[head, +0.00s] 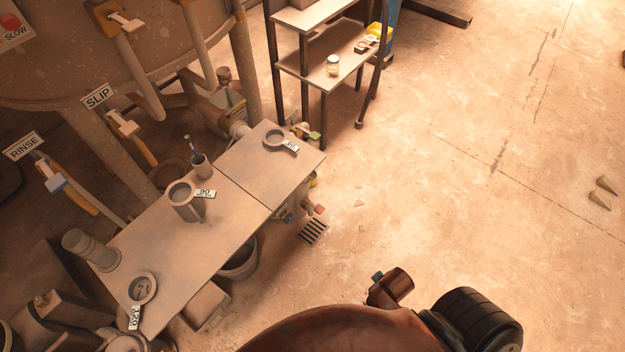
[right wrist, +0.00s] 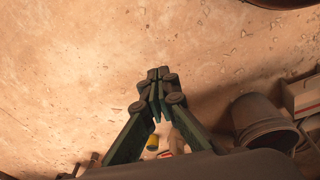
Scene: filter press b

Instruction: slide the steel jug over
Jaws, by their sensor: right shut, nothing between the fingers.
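The steel jug (head: 184,203) stands upright on the bench (head: 218,228), in the middle of its length, in the head view. A small tag reading 90 (head: 205,193) sits beside it on the right. No gripper touches the jug in the head view. My right gripper (right wrist: 159,76) shows in the right wrist view, its fingertips together and empty above the bare floor. The jug is not visible in that view. My left gripper is not in view.
A cup with a blue-handled tool (head: 200,166) stands close behind the jug. A ring with a tag (head: 274,138) lies at the bench's far end. Another ring (head: 142,289) and a grey cylinder (head: 90,250) are at the near end. A bucket (right wrist: 262,122) shows right of my right gripper.

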